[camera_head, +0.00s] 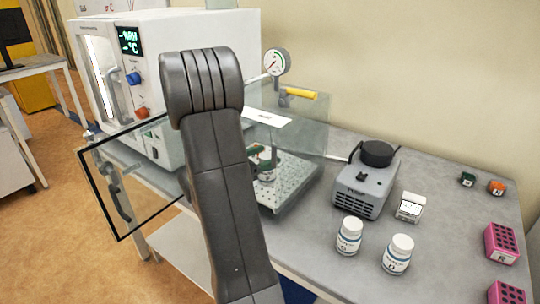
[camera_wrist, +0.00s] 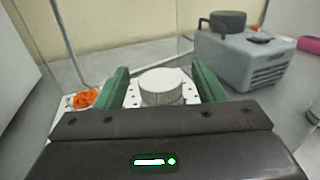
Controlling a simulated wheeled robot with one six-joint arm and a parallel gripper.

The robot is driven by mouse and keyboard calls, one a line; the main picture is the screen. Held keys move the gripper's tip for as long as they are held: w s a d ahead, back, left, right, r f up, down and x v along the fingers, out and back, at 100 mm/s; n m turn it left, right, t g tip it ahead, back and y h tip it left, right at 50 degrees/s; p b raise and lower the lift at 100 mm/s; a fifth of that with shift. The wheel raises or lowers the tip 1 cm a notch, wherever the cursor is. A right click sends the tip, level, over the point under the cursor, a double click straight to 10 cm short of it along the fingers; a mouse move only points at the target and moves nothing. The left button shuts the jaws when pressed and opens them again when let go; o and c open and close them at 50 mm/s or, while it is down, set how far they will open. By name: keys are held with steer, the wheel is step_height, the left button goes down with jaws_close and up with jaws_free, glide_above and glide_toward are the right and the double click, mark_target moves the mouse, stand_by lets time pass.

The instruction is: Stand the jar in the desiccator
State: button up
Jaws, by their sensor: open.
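The desiccator (camera_head: 302,130) is a clear box on the bench with a gauge on top and a perforated floor plate (camera_head: 290,188). Its dark-framed glass door (camera_head: 100,195) stands open at the left. In the wrist view a jar with a white ribbed cap (camera_wrist: 161,86) stands upright on the perforated plate. My gripper (camera_wrist: 160,90) is open, with one green finger on each side of the cap; gaps show between fingers and cap. In the head view my gripper (camera_head: 263,158) is inside the desiccator, and my arm hides part of it. The jar's lower body is mostly hidden.
A grey pump (camera_head: 366,186) stands right of the desiccator. Two white jars (camera_head: 349,237) (camera_head: 397,255) and a small white box (camera_head: 410,207) are in front of it. Pink racks (camera_head: 501,244) lie at the right edge. An orange object (camera_wrist: 84,99) sits left of the jar.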

steer(key=b+v, duration=0.1)
steer(key=v, duration=0.8)
steer(key=shift+a, duration=0.1)
stand_by(0.9)
